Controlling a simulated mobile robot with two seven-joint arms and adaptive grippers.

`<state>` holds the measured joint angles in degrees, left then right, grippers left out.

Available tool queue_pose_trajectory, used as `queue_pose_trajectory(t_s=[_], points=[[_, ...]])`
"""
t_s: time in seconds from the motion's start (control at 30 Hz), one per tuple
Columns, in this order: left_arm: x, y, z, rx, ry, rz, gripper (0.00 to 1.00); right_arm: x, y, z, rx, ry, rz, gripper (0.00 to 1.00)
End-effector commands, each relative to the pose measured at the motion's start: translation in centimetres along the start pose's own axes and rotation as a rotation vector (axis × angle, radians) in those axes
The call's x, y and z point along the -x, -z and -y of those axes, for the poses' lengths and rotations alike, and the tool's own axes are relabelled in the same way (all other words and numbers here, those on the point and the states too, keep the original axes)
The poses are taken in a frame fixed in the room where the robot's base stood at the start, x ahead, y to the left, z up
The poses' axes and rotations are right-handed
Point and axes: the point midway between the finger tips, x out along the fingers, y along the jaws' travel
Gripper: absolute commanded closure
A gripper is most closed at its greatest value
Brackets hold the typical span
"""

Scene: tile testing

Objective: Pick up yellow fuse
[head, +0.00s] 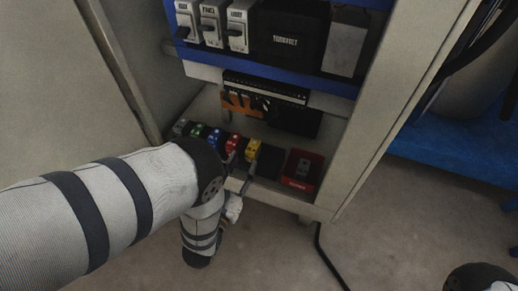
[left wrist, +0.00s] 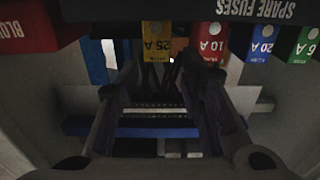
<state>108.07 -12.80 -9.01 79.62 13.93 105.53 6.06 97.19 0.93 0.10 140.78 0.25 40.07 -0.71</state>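The yellow fuse (head: 253,149) sits at the right end of a row of coloured fuses on the cabinet's lower shelf. In the left wrist view the yellow fuse (left wrist: 157,38) is marked 25 A and is at the top centre, with dark prongs below it. My left gripper (head: 240,178) is just in front of the row, near the yellow and red fuses. In the left wrist view my left gripper (left wrist: 165,88) has its fingers spread apart, with no fuse held between them. Its fingertips appear close below the yellow fuse; contact cannot be told. My right gripper is not in view.
The red 10 A fuse (left wrist: 211,42) stands next to the yellow one, then the blue (left wrist: 262,40) and green (left wrist: 303,44) fuses. A red box (head: 301,169) is to the right. A shelf with switches (head: 238,27) is above. Cabinet walls bound both sides.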

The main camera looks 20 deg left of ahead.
Motion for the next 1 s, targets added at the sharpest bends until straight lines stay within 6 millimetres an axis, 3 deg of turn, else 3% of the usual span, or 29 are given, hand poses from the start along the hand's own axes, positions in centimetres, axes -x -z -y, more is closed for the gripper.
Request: queue_pose_trajectory(t_s=[0.4,0.67,0.7,0.83,1.0], points=[[-6.8,-0.6,-0.3,-0.001,-0.001,0.004,0.65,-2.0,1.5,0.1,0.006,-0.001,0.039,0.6],[-7.6,-0.3,-0.3,-0.001,0.0,0.005,0.65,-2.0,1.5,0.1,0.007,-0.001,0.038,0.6],[-7.6,-0.3,-0.3,-0.001,0.0,0.005,0.67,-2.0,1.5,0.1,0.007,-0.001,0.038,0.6],[-7.5,-0.3,-0.3,-0.001,0.0,0.006,0.97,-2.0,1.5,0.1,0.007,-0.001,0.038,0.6],[-7.5,-0.3,-0.3,-0.001,0.0,0.005,1.0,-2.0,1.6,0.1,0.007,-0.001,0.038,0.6]])
